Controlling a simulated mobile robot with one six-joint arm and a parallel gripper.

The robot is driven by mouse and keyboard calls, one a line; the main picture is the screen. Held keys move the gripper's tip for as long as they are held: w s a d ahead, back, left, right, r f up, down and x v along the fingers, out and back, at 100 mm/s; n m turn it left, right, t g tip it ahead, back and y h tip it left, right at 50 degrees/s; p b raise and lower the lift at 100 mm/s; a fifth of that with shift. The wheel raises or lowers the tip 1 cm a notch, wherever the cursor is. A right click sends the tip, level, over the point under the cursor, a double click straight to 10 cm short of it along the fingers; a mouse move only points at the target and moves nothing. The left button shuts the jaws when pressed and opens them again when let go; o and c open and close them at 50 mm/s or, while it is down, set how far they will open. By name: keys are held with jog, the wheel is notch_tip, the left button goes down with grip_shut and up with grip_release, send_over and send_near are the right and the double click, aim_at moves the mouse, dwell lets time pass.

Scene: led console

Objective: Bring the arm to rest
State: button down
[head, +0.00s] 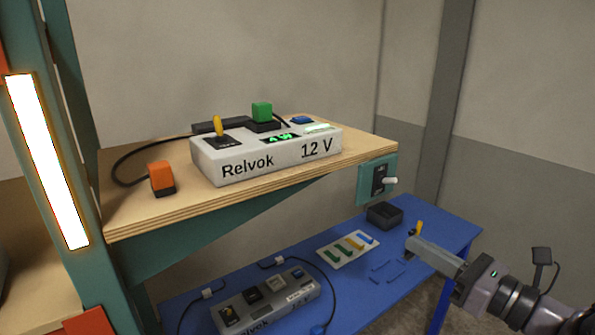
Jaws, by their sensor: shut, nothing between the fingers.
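My arm (500,294) reaches in from the lower right corner, over the right end of the blue lower table (447,222). My gripper (411,242) points left and is shut, with nothing seen held in it. A small yellow piece (417,228) shows right at the gripper's tip; I cannot tell whether it touches. The white console (205,165) marked "Relvok 12 V" stands on the wooden shelf. It has a yellow lever (218,126), a green block (262,111) on top and a lit green display (281,139).
The wooden shelf (120,218) overhangs the blue table. A teal switch box (377,180) with a white lever hangs at its right end. Below are a black open box (384,214), a white card with coloured strips (336,260) and a second console (270,312). An orange block (161,177) sits on the shelf.

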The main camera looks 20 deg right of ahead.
jog(key=s+a+f+n+g+y+b, duration=0.1)
jog(key=a+f+n+g+b, duration=0.1)
jog(key=a+f+n+g, duration=0.45)
jog(key=s+a+f+n+g+y+b, duration=0.1)
jog(key=a+f+n+g+y+b, duration=0.15)
jog(key=a, duration=0.75)
jog(key=s+a+f+n+g+h+b, duration=0.1)
jog(key=s+a+f+n+h+b, duration=0.2)
jog(key=f+n, duration=0.4)
jog(key=s+a+f+n+g+h+b, duration=0.1)
jog(key=s+a+f+n+h+b, duration=0.3)
jog(key=n, duration=0.8)
jog(key=s+f+h+b, duration=0.2)
jog(key=s+f, duration=0.1)
jog(key=shift+n, duration=0.4)
jog(key=shift+d+f, duration=0.1)
